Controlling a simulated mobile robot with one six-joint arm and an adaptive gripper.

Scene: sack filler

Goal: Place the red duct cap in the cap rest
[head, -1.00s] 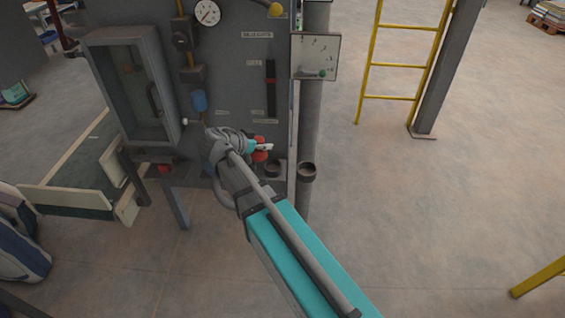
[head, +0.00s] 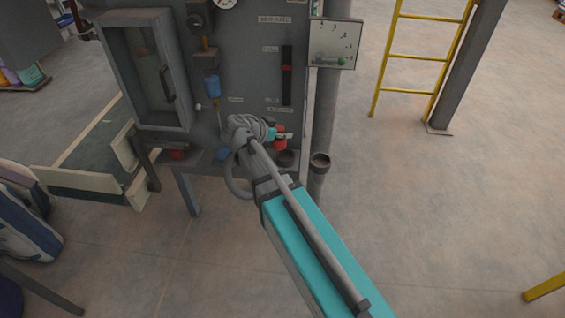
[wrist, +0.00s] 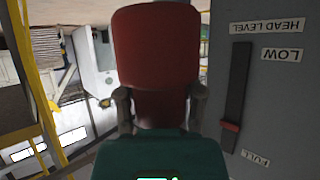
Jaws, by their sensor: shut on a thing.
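The red duct cap (wrist: 155,60) fills the upper middle of the wrist view, with my gripper's fingers (wrist: 160,108) closed on both sides of it. In the head view the red cap (head: 280,143) shows at the end of my gripper (head: 284,134), partly hidden by it. Just below it is a dark round cup (head: 287,159) on the machine's front ledge, which looks like the cap rest. The cap appears above the cup; I cannot tell the exact gap.
The grey machine panel (head: 240,65) stands close behind my gripper, with a level slot (wrist: 236,100) beside the cap in the wrist view. A glazed cabinet (head: 148,70) is at left, a white board (head: 335,44) at right. Open floor lies to the right.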

